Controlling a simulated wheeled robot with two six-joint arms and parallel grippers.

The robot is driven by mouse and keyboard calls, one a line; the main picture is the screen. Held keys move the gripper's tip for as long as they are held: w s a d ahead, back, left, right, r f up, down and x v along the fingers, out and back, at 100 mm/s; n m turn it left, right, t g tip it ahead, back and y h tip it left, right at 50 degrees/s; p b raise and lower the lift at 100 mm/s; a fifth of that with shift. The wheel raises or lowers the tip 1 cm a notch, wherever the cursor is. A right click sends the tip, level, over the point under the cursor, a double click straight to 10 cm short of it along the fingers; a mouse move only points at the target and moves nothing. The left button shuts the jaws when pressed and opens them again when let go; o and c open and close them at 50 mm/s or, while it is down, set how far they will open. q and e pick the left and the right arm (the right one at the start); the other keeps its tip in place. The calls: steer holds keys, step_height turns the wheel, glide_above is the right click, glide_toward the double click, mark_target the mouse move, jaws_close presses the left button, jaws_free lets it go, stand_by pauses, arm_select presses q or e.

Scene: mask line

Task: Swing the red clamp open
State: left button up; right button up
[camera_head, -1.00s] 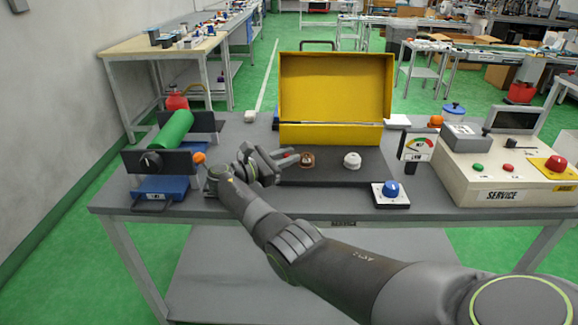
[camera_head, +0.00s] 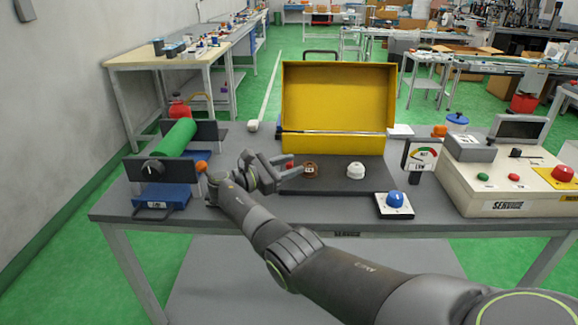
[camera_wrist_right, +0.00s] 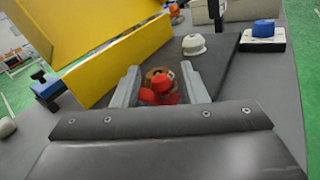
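The red clamp (camera_wrist_right: 161,87) shows in the right wrist view as a small red lever in front of a round brown fitting (camera_wrist_right: 158,75) on the dark plate. In the head view the brown fitting (camera_head: 311,170) is clear, but only a bit of the red clamp (camera_head: 290,165) shows. My right gripper (camera_head: 296,166) is open at the left of the fitting. In the wrist view its two fingers (camera_wrist_right: 163,88) stand on either side of the red clamp, with gaps visible; contact is not clear. My left gripper is not in view.
A yellow open box (camera_head: 338,105) stands behind the dark plate. A white knob (camera_head: 356,171) and a blue knob (camera_head: 396,199) are to the right. A green roller (camera_head: 177,138) is at the left, and a service console (camera_head: 475,180) at the right.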

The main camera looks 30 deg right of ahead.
steer(key=a+b, duration=0.1)
steer(key=a, duration=0.5)
steer(key=shift+a, duration=0.1)
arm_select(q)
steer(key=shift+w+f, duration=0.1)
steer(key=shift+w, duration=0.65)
arm_select(e)
steer(key=shift+s+a, duration=0.1)
steer(key=shift+a, duration=0.55)
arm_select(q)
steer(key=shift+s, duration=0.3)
